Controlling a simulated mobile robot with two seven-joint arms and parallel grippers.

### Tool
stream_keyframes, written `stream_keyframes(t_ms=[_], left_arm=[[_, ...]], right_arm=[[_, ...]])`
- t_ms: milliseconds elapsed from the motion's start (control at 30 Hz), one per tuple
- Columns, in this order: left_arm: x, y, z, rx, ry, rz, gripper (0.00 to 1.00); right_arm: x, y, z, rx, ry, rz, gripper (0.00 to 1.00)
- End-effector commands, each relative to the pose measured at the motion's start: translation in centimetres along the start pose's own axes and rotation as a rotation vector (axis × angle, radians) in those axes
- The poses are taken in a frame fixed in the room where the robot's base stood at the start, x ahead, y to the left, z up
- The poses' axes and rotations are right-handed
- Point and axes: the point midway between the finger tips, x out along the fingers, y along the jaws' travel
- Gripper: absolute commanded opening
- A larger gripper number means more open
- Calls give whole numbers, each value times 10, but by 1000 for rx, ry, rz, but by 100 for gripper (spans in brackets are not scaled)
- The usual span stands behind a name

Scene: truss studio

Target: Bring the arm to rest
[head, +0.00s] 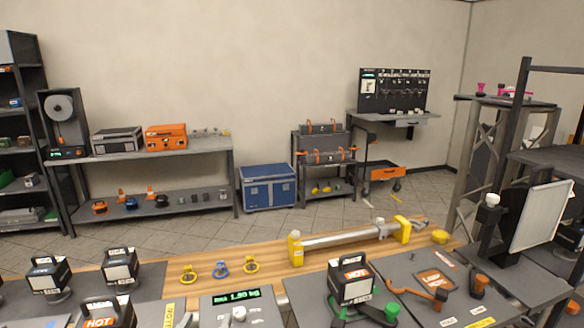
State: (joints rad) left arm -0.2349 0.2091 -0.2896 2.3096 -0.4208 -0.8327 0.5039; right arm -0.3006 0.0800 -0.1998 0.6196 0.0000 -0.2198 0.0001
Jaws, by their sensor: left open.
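I cannot make out an arm or a gripper of mine in the head view. No fingers show over the wooden bench top (270,258) or over the dark panels along the bottom edge. Whether a gripper holds anything is hidden from me.
Black boxes on stands, among them a left one (48,273) and a right one (350,280), rise from the bench. A grey tube with yellow ends (340,239) lies behind. A white panel (541,215) stands at right. A blue chest (268,187) stands on the open floor beyond.

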Motion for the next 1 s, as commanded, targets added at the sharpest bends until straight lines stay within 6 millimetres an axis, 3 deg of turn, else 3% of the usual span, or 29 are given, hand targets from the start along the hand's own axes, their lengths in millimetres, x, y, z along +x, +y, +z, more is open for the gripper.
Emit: stream_keyframes(t_ms=[33,100,200,400,533,767,1000], left_arm=[[-10,-8,29,5,-116,-21,70],[-27,-16,67,24,-277,-34,70],[-57,-21,114,56,-486,-23,70],[-121,-22,176,112,-812,56,70],[-165,-20,203,146,-991,136,70],[-133,-16,267,151,-1010,136,70],[-109,-14,357,156,-1045,141,70]], right_arm=[[0,0,-1,0,1,0,50],[0,0,-1,0,2,0,50],[0,0,-1,0,2,0,50],[0,0,-1,0,2,0,50],[0,0,-1,0,3,0,50],[15,0,0,0,3,0,50],[33,0,1,0,3,0,50]])
